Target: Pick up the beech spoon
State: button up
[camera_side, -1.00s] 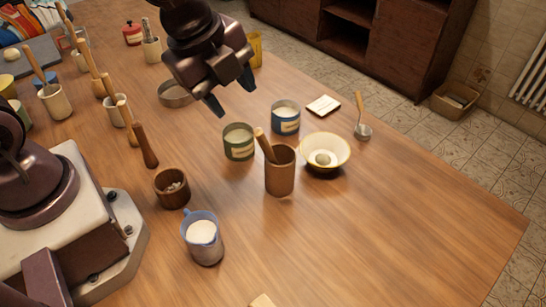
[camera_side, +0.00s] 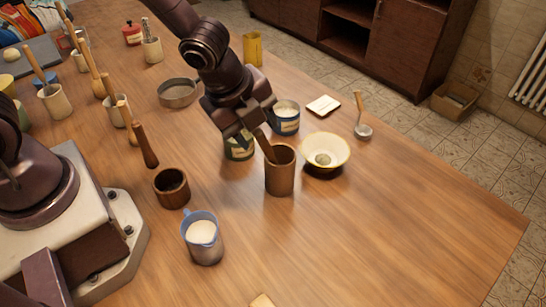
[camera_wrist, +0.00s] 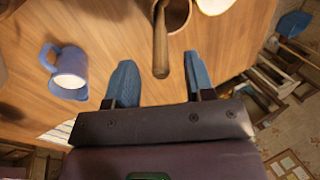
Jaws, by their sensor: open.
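A wooden handle, which looks like the beech spoon (camera_side: 265,146), leans out of a brown wooden cup (camera_side: 280,178); its lower end is hidden inside. My gripper (camera_side: 252,130) is at the upper end of this handle, above and left of the cup in the side view, and partly covers the handle there. In the wrist view the spoon handle (camera_wrist: 161,48) points down toward the space between my two open blue-grey fingers (camera_wrist: 160,74). The handle's tip lies near the middle of the gap, apart from both fingers in the picture. The cup also shows in the wrist view (camera_wrist: 180,14).
A green-labelled tin (camera_side: 239,152) and a blue tin (camera_side: 286,118) stand close behind my gripper. A cream bowl (camera_side: 339,143) is right of the cup. A blue jug (camera_side: 203,250) and small wooden pot (camera_side: 171,188) stand left. The table's right front is clear.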

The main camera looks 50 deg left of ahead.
aim_at(273, 158)
jog(key=shift+x, duration=2)
jog(key=shift+d, duration=0.2)
grip_shut()
jog(key=shift+r, duration=0.1)
